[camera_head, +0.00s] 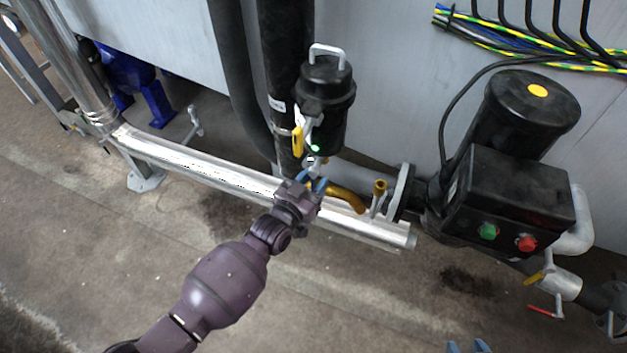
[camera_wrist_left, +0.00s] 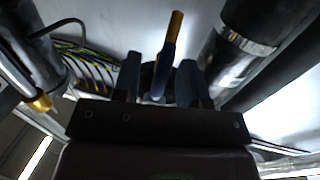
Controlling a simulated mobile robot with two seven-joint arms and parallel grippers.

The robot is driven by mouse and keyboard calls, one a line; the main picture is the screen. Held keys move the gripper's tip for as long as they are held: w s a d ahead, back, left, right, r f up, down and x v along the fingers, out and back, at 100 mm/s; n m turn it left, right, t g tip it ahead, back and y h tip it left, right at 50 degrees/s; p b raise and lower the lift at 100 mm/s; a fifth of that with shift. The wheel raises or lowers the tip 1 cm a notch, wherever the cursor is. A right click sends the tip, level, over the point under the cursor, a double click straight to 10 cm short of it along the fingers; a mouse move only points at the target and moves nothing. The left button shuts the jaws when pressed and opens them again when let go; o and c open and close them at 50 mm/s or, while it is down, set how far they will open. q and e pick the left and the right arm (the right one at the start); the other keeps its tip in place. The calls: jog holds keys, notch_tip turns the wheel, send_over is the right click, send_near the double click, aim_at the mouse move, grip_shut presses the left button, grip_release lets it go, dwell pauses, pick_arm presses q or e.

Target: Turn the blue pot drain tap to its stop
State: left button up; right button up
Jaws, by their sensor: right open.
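A black pot (camera_head: 325,95) with a pale top handle stands in the middle of the head view. Just below it is my left gripper (camera_head: 314,184), with blue fingertips. In the left wrist view its two fingers (camera_wrist_left: 159,82) stand apart. Between and beyond them is a slim lever with a blue lower part and an orange end, which looks like the drain tap (camera_wrist_left: 170,45). I cannot tell whether a finger touches it. My gripper hides most of the tap's area in the head view. My right gripper (camera_head: 468,346) shows only its blue fingertips, apart, at the bottom edge.
A yellow lever (camera_head: 297,141) is at the pot's left side. A gold curved pipe (camera_head: 346,197) and a small gold-topped valve (camera_head: 380,187) lie close right of my left gripper. A black motor box (camera_head: 510,200) stands right.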

pick_arm(q)
grip_shut()
jog(key=shift+d, duration=0.1)
dwell(0.4)
jog(key=shift+s+d+r+n+t+y+b, duration=0.2)
jog(key=shift+d+r+n+t+y+b, duration=0.35)
jog(key=shift+n, duration=2.8)
jog(key=shift+s+d+r+n+t+y+b, duration=0.25)
jog(key=shift+d+r+n+t, duration=0.4)
jog(key=shift+n, duration=2.75)
jog(key=shift+s+d+r+n+t+y+b, duration=0.15)
jog(key=shift+d+r+n+t+y+b, duration=0.45)
jog(key=shift+n, duration=2.75)
jog(key=shift+a+r, duration=0.1)
grip_release()
